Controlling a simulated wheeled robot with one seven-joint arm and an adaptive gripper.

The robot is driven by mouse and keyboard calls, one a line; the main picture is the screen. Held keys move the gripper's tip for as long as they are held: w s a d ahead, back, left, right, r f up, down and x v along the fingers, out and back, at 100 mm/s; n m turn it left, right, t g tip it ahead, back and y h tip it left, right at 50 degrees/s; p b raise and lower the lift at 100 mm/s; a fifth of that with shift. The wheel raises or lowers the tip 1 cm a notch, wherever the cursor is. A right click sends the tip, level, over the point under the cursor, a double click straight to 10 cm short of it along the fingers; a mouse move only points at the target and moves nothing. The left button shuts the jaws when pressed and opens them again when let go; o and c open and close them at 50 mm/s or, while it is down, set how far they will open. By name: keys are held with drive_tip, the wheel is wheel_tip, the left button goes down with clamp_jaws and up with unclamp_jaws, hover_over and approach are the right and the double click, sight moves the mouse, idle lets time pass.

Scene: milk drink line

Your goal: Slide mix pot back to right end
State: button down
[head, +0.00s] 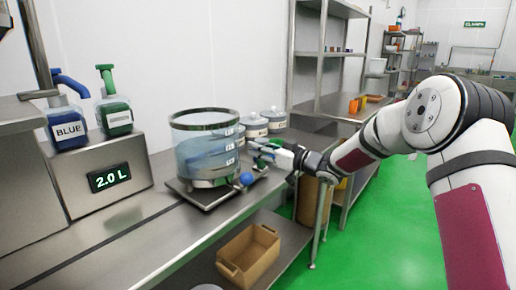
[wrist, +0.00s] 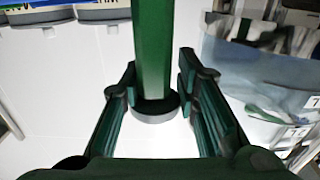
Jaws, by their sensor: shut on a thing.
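The mix pot (head: 205,158) is a clear round vessel with a metal rim and bluish liquid, on a dark flat carriage (head: 206,201) on the metal counter. Its clear wall also shows at the right of the wrist view (wrist: 262,75). My gripper (head: 262,150) is just right of the pot in the head view. In the wrist view my gripper (wrist: 155,100) has its dark green fingers either side of an upright green post (wrist: 152,45) with a dark round foot, and is shut on it. The post's joint to the carriage is hidden.
A blue ball knob (head: 247,179) is at the carriage's front right. Lidded pots (head: 254,125) stand behind my gripper. Blue and green pump jugs (head: 115,112) stand on a box reading 2.0 L (head: 109,178) at left.

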drive_tip(key=shift+w+d, duration=0.45)
drive_tip(key=shift+d, duration=0.2)
drive_tip(key=shift+r, duration=0.1)
drive_tip(key=c, duration=1.4)
unclamp_jaws()
drive_tip(key=shift+w, duration=0.1)
drive_tip(key=v, duration=1.1)
drive_tip(key=shift+s+d, duration=0.15)
drive_tip(key=shift+s, duration=0.35)
